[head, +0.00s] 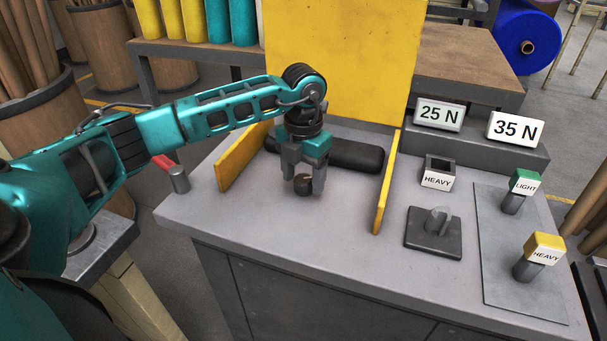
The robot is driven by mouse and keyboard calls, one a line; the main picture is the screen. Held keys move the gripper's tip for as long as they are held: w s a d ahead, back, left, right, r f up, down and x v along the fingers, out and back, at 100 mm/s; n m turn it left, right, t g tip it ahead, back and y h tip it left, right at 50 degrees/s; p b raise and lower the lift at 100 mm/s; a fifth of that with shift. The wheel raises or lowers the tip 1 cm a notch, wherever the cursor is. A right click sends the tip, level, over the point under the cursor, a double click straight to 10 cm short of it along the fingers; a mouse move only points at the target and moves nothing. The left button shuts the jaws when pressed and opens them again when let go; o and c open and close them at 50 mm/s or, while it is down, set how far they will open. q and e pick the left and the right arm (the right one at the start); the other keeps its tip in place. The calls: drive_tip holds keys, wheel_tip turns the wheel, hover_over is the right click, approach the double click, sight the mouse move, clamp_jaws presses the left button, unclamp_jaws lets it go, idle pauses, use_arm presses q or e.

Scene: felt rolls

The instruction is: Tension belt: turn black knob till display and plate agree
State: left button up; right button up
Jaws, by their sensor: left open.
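A small dark round knob (303,187) stands on the grey bench between the yellow side plates. My left gripper (304,181) points down over it, open, with a finger on either side; whether the fingers touch it I cannot tell. The display (439,115) on the back ledge reads 25 N. The white plate (514,129) to its right reads 35 N. A black roller (352,154) lies behind my gripper, its middle partly hidden. My right gripper is not in view.
Yellow side plates (386,182) (241,157) and a tall yellow panel (340,60) surround the roller. To the right are an open HEAVY socket (437,178), a dark base with a grey clip (433,232), and green LIGHT (524,183) and yellow HEAVY (544,248) pieces. The front bench is clear.

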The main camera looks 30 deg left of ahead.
use_arm(q)
drive_tip(key=c, duration=1.1)
drive_tip(key=shift+o, duration=0.2)
drive_tip(key=shift+m, duration=0.3)
drive_tip(key=m, duration=0.4)
drive_tip(key=shift+b, duration=0.4)
drive_tip(key=shift+m, duration=1.6)
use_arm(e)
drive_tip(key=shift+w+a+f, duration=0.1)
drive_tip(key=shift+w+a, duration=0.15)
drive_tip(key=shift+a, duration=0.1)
use_arm(q)
drive_tip(key=shift+r, duration=0.1)
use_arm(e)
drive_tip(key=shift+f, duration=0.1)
use_arm(q)
drive_tip(key=o, duration=1.1)
drive_tip(key=shift+c, duration=0.2)
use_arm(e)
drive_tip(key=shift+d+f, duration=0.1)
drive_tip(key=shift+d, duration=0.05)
